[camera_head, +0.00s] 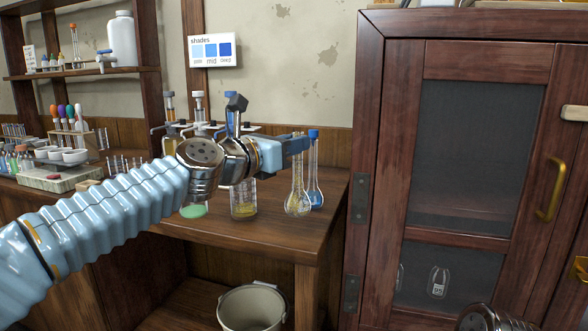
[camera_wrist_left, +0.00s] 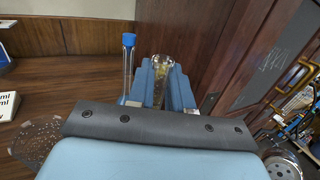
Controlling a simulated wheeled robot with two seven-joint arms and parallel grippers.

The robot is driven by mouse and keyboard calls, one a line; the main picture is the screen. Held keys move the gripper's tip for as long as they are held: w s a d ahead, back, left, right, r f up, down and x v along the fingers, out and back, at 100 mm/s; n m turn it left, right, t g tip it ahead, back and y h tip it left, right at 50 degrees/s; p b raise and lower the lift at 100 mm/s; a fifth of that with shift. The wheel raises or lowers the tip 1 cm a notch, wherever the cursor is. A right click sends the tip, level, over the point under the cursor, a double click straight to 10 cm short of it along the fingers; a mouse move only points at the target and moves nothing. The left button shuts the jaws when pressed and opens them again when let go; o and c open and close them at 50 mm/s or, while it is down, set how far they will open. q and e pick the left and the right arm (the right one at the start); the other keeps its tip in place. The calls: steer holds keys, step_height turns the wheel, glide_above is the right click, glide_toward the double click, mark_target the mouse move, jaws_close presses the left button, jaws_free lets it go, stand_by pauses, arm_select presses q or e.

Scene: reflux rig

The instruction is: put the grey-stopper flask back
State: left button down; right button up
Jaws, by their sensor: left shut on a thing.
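My left gripper (camera_head: 298,145) is shut on the neck of a round-bottomed glass flask (camera_head: 298,198) with speckled yellow contents. The flask hangs upright below the fingers at the bench's right end; I cannot tell whether its base touches the bench. In the left wrist view its neck (camera_wrist_left: 162,75) shows between the fingers; a grey stopper cannot be made out. A flask with a blue stopper and blue liquid (camera_head: 315,185) stands just beside and behind it; its stopper also shows in the left wrist view (camera_wrist_left: 129,40). My right gripper is not in view.
A white rack (camera_head: 262,129) with several stoppered tubes stands behind my arm. Glass vessels with green (camera_head: 193,210) and yellow (camera_head: 243,208) contents stand on the bench (camera_head: 270,235). A dark wooden cabinet (camera_head: 393,130) rises close on the right. A bucket (camera_head: 252,308) stands below.

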mark_target(294, 184)
arm_select(q)
steer(key=f+b, duration=0.1)
steer(key=w+f+b, duration=0.1)
steer(key=f, duration=0.1)
steer(key=shift+f, duration=0.15)
steer(key=shift+s+d+f, duration=0.1)
steer(key=shift+s+f, duration=0.05)
steer(key=shift+f, duration=0.15)
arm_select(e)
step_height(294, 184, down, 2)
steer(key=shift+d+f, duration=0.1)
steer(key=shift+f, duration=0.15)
arm_select(q)
steer(key=shift+f, duration=0.1)
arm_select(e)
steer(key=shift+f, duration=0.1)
arm_select(q)
steer(key=shift+f+b, duration=0.15)
steer(key=shift+b, duration=0.2)
steer(key=c, duration=1)
jaws_free()
steer(key=shift+c, duration=0.2)
